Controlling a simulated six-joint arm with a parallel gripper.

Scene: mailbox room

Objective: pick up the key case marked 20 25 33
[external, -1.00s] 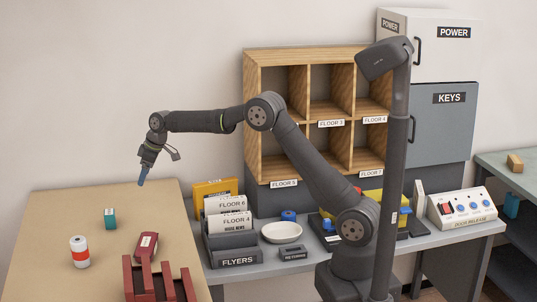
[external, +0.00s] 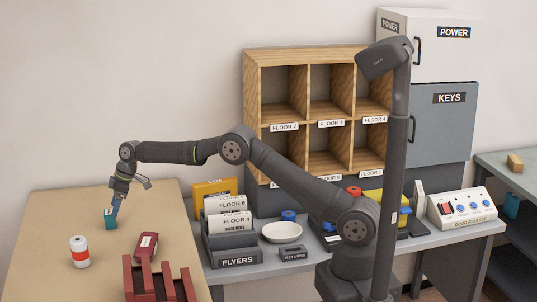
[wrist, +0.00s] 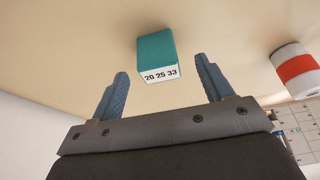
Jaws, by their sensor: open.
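The teal key case (external: 109,219) stands on the tan table at the left in the external view. In the wrist view the key case (wrist: 157,54) shows a white face marked 20 25 33. My gripper (external: 116,214) is low at the key case, overlapping it in the external view. In the wrist view my gripper (wrist: 165,85) is open, with its two blue fingers apart. The case lies just beyond the fingertips, roughly centred between them, with nothing held.
A white can with a red band (external: 80,252) stands to the front left of the case. A dark red box (external: 146,246) and a red rack (external: 160,283) are nearer the front. The tan table (external: 60,210) is clear around the case's left and back.

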